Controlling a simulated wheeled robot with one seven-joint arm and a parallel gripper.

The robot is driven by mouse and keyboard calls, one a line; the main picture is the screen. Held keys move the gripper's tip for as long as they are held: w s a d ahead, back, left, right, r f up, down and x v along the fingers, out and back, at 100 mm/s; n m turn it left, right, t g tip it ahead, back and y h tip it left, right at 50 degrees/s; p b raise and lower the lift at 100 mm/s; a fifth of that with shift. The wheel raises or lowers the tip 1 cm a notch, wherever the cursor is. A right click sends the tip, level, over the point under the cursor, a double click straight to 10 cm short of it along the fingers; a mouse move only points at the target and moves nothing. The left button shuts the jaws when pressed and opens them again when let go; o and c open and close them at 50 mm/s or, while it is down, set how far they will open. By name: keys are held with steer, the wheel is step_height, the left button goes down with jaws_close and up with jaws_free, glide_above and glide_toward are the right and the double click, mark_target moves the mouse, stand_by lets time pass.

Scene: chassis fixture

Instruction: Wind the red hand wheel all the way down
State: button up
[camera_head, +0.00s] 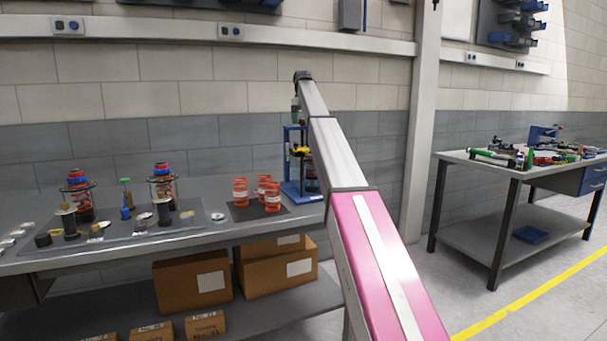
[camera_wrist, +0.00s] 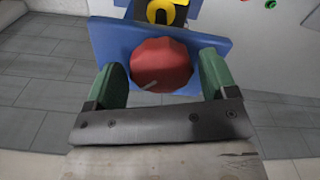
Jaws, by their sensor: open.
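The red hand wheel (camera_wrist: 160,66) shows in the wrist view on top of a blue plate (camera_wrist: 107,42), part of the blue fixture. A small pale mark lies near its lower left edge. My gripper (camera_wrist: 161,80) is open, with one green finger pad on the left of the wheel and one on the right. Small gaps show beside the wheel; I cannot tell how deep the pads sit. In the head view my gripper (camera_head: 296,108) is above the blue fixture (camera_head: 290,186) at the back of the bench.
A yellow part (camera_wrist: 166,10) sits beyond the plate. Orange springs (camera_head: 240,191) stand on a dark mat left of the fixture. Spring assemblies (camera_head: 162,188) stand further left. A wall is behind the bench. A second table (camera_head: 455,158) is at right.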

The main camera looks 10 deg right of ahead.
steer(key=m, duration=0.9)
steer(key=shift+s+m, duration=0.1)
steer(key=shift+m, duration=0.2)
steer(key=n, duration=0.6)
steer(key=shift+a, duration=0.1)
steer(key=n, duration=0.7)
steer(key=shift+n, duration=0.3)
steer(key=c, duration=0.8)
steer(key=m, duration=0.4)
steer(key=shift+c, duration=0.2)
steer(key=m, duration=0.3)
steer(key=shift+m, duration=1.2)
